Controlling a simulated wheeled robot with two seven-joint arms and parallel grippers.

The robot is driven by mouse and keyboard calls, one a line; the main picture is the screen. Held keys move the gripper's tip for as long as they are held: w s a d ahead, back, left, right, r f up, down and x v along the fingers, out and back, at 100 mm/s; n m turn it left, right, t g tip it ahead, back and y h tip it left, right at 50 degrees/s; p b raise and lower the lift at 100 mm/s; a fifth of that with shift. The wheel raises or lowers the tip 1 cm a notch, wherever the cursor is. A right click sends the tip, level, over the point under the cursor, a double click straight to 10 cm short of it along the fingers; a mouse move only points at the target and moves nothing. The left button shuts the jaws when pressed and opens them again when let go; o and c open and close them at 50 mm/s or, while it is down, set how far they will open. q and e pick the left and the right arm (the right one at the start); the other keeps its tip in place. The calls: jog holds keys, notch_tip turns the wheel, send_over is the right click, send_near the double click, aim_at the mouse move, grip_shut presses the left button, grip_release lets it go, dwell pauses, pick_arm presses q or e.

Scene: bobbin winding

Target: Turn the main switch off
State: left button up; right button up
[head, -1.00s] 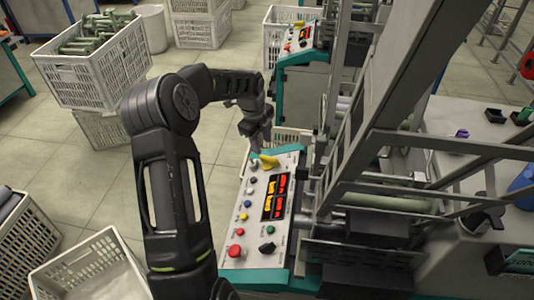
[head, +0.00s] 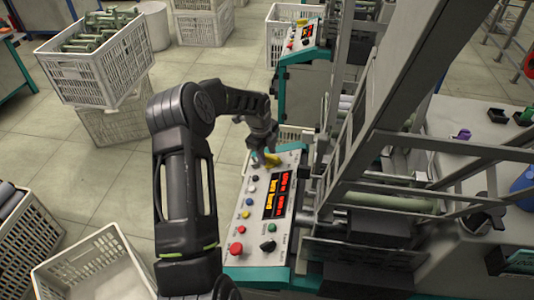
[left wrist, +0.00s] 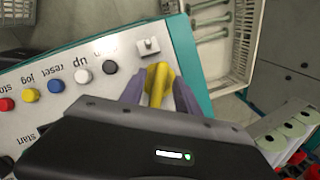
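The main switch is a yellow handle (head: 271,160) at the far end of the control panel (head: 238,212). In the left wrist view the yellow handle (left wrist: 161,82) stands between the two fingers of my left gripper (left wrist: 158,92). The fingers are apart, one on each side of it; I cannot tell whether they touch it. In the head view my left gripper (head: 261,150) comes down over the switch and partly hides it. My right gripper is not in view.
Several coloured buttons and a lit display (head: 277,195) lie nearer on the panel. The machine's grey frame (head: 345,150) rises at the right. White crates (head: 95,65) stand on the floor at the left.

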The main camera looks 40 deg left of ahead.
pick_arm(q)
grip_shut()
jog(key=shift+n, duration=0.3)
dwell(0.5)
jog(key=n+g, duration=0.1)
jog(key=n, duration=0.1)
jog(key=shift+w+n, duration=0.15)
jog(key=shift+n, duration=0.25)
jog(key=n+g+h, duration=0.1)
jog(key=n, duration=0.3)
jog(key=shift+w+g+b, duration=0.1)
jog(key=shift+g+b, duration=0.2)
jog(key=shift+g, duration=0.1)
jog(key=shift+a+n, duration=0.1)
jog(key=shift+n, duration=0.7)
jog(key=shift+n+g+h+p, duration=0.5)
jog(key=shift+n+p, duration=0.35)
jog(key=shift+n, duration=0.15)
grip_release()
